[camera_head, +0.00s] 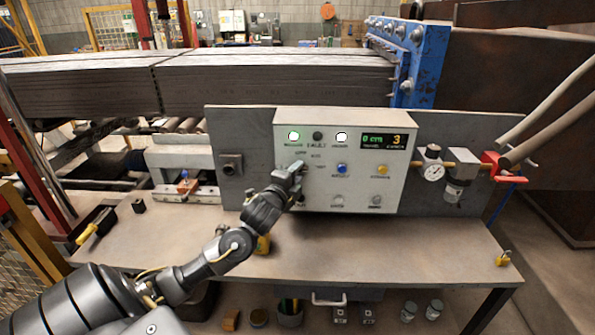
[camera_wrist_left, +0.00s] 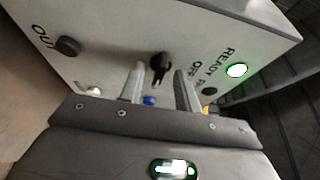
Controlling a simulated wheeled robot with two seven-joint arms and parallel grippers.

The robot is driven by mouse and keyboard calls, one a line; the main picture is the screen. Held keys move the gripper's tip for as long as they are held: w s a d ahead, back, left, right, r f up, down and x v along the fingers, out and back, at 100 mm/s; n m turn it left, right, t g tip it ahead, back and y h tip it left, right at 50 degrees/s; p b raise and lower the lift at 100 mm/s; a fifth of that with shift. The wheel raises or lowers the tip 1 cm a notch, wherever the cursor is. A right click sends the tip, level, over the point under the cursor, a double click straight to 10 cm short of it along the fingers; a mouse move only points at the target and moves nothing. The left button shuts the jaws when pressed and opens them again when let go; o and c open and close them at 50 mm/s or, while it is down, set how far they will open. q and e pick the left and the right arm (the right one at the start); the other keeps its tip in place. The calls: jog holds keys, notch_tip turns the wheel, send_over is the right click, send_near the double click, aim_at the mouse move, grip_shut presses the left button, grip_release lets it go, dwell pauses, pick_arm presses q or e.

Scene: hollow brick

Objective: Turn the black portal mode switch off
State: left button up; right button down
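The grey control box (camera_head: 357,190) stands on the workbench with lamps, buttons and a display on its face. My left gripper (camera_head: 292,172) is at the left part of that face and hides the controls behind it. In the left wrist view, a black rotary switch (camera_wrist_left: 160,62) shows between the two separated fingers of my left gripper (camera_wrist_left: 159,80). The word OFF is printed to its right. I cannot tell whether the fingers touch the switch, and the portal label is not readable. My right gripper is not in view.
A green lamp (camera_wrist_left: 236,70) marked READY is lit, and another black knob (camera_wrist_left: 68,46) is on the same face. A blue button (camera_head: 341,169) and a yellow button (camera_head: 382,170) are close by. A pressure gauge (camera_head: 432,172) is to the right. The bench top (camera_head: 340,242) is largely clear.

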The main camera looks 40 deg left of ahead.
pick_arm(q)
jog(key=shift+w, duration=0.2)
jog(key=shift+c, duration=0.2)
grip_shut()
jog(key=shift+f+n, duration=0.1)
jog(key=shift+n, duration=0.2)
jog(key=shift+w+d+f+n+t+y+b, duration=0.15)
jog(key=shift+n+y+b, duration=1.05)
jog(key=shift+n, duration=2.4)
jog(key=shift+d+f+n+t+y+b, duration=0.1)
jog(key=shift+n+y+b, duration=0.45)
jog(key=shift+n+y, duration=2.15)
jog(key=shift+w+d+f+n+t+y+b, duration=0.15)
jog(key=shift+n+y+b, duration=0.6)
jog(key=shift+n, duration=3.75)
jog(key=shift+r+n, duration=0.15)
jog(key=shift+n, duration=0.15)
